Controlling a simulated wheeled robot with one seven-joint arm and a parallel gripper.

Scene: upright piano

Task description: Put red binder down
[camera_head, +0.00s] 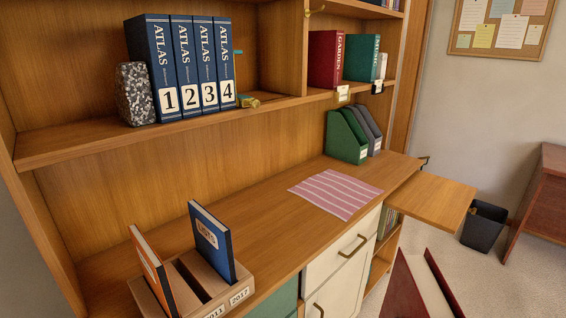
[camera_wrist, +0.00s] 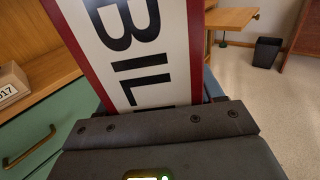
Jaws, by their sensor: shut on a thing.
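The red binder (camera_wrist: 197,45) fills the middle of the wrist view, its white label with large black "BIL" letters facing the camera. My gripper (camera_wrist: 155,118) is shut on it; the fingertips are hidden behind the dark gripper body. In the head view the binder's dark red covers (camera_head: 405,290) rise from the bottom edge at right, in front of the cabinet and over the carpet. The gripper is outside the head view.
A wooden slotted holder (camera_head: 240,284) at lower left carries a blue book (camera_head: 213,246) and an orange one (camera_head: 153,272), with open slots between. A striped pink mat (camera_head: 336,193) lies on the desktop. Green and grey file holders (camera_head: 347,138) stand behind. A board (camera_head: 433,203) juts out at right.

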